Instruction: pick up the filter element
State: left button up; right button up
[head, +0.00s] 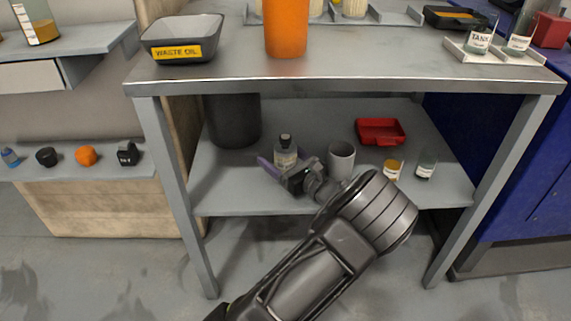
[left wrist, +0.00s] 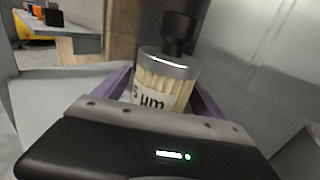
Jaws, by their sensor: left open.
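The filter element (left wrist: 163,80) is a pleated cream cylinder with a grey metal top cap and a white label reading "µm". A dark knob shape rises at its top. In the head view it (head: 286,157) stands upright on the lower shelf, its lower part hidden by my gripper. My left gripper (head: 284,165) is open, with purple fingers low on either side of the filter element. In the left wrist view the fingers (left wrist: 162,95) flank it; I cannot tell if they touch it. My right gripper is not seen.
On the lower shelf (head: 230,200), a dark bin (head: 233,122) stands behind left. A grey cup (head: 341,160), red tray (head: 381,131), amber jar (head: 393,171) and small bottle (head: 426,164) are to the right. The tabletop (head: 350,68) overhangs; table legs (head: 177,190) flank the opening.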

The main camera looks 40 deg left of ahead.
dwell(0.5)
pick_arm(q)
jog(key=c, duration=1.7)
